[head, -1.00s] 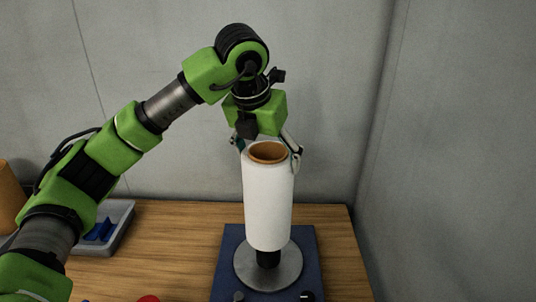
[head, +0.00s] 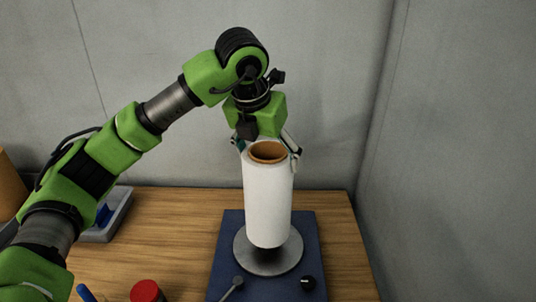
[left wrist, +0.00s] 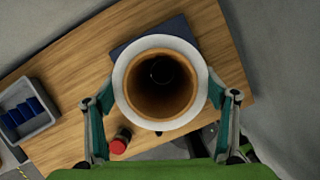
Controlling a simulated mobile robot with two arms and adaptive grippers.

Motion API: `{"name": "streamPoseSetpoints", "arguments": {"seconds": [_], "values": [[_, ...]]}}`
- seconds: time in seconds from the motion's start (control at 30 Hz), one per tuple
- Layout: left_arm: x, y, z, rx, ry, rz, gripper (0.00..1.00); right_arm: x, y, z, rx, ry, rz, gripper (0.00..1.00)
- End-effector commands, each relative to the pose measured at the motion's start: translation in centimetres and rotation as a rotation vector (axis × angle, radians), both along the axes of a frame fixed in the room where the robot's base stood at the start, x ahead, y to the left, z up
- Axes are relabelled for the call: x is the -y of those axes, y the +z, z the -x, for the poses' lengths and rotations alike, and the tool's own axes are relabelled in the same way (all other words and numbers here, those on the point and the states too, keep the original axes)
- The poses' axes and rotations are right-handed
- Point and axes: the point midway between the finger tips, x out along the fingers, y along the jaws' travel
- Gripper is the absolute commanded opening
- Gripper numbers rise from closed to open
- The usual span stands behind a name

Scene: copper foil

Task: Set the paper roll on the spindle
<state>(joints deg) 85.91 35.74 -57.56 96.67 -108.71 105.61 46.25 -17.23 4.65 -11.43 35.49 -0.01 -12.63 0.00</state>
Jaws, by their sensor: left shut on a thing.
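The paper roll (head: 268,205) is a tall white cylinder with a brown core, held upright. My left gripper (head: 268,152) is shut on its upper end, one finger on each side. The roll is over the round metal plate (head: 291,258) on a dark blue base (head: 229,225). In the left wrist view the roll's open top (left wrist: 160,42) faces me, and a dark round end, likely the spindle (left wrist: 160,70), shows inside the core. From the head the spindle is hidden by the roll. My right gripper is out of view.
A red-topped item (head: 146,291) and a blue handle (head: 86,293) are at the front left. A grey tray (head: 106,233) with blue pieces stands at the left, near a tan cylinder (head: 12,185). The base carries a black knob (head: 308,283). A wall is close behind.

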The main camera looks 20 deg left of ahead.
Motion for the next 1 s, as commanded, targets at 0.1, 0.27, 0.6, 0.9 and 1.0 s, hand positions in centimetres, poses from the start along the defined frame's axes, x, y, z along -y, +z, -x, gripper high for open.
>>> {"name": "streamPoseSetpoints", "arguments": {"seconds": [0.1, 0.27, 0.6, 0.9, 1.0], "values": [[0.0, -0.5, -0.1, 0.009, 0.000, 0.003, 0.21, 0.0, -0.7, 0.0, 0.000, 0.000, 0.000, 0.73], [0.0, -1.3, -0.1, 0.009, 0.000, 0.003, 0.21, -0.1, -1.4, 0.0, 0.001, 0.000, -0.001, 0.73], [0.0, -2.9, -0.1, 0.009, 0.001, 0.004, 0.21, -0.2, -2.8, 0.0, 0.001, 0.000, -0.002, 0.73], [0.0, -4.1, -0.1, 0.009, 0.001, 0.004, 0.21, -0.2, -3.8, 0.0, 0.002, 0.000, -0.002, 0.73], [0.0, -4.2, -0.1, 0.009, 0.001, 0.004, 0.21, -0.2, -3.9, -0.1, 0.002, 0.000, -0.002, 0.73]]}}
